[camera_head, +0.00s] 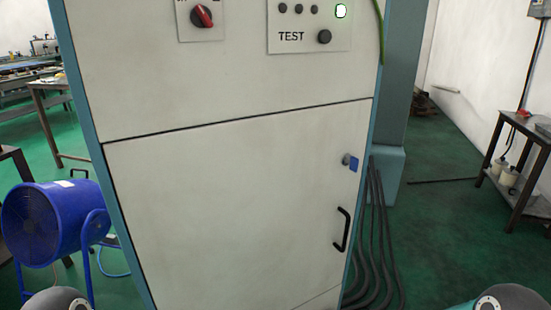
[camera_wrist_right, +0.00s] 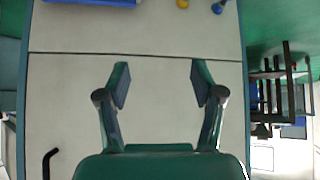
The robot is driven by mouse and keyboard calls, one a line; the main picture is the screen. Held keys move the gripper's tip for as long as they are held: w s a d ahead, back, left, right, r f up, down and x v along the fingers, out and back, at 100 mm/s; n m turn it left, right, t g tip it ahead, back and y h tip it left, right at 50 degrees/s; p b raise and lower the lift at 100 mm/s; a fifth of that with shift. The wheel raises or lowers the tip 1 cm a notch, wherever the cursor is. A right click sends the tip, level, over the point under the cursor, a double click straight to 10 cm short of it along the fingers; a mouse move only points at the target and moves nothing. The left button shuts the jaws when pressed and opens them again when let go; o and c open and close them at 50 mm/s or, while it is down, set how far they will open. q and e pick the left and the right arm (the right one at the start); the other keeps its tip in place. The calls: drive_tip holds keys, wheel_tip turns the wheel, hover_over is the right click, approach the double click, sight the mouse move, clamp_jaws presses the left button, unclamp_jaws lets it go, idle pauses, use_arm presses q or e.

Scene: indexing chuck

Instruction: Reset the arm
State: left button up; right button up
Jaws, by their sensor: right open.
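In the right wrist view my right gripper (camera_wrist_right: 157,85) is open, its two fingers wide apart with nothing between them. Behind them is a pale panel (camera_wrist_right: 160,105) with a seam above the fingertips; I cannot tell the distance to it. My left gripper is not in view. In the head view a pale cabinet (camera_head: 225,200) fills the middle. Rounded arm parts of mine show at both bottom corners.
The cabinet door has a black handle (camera_head: 342,229) and a blue-tagged lock (camera_head: 351,162). Black cables (camera_head: 376,240) run down its right side. A blue drum fan (camera_head: 45,222) stands at left, a dark metal table (camera_head: 520,165) at right. Green floor between cabinet and table is mostly clear.

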drive_tip(key=s+f+m+g+h, duration=0.1)
drive_tip(key=s+f+m+g, duration=0.3)
drive_tip(key=s, duration=0.5)
drive_tip(key=s+f+m+g+h, duration=0.1)
drive_tip(key=s+f+m+g, duration=0.1)
drive_tip(key=s+m, duration=0.6)
wheel_tip(320, 180, up, 18)
drive_tip(key=n+p, duration=0.1)
drive_tip(key=p, duration=1.7)
drive_tip(key=shift+s+d, duration=0.25)
drive_tip(key=shift+s, duration=0.1)
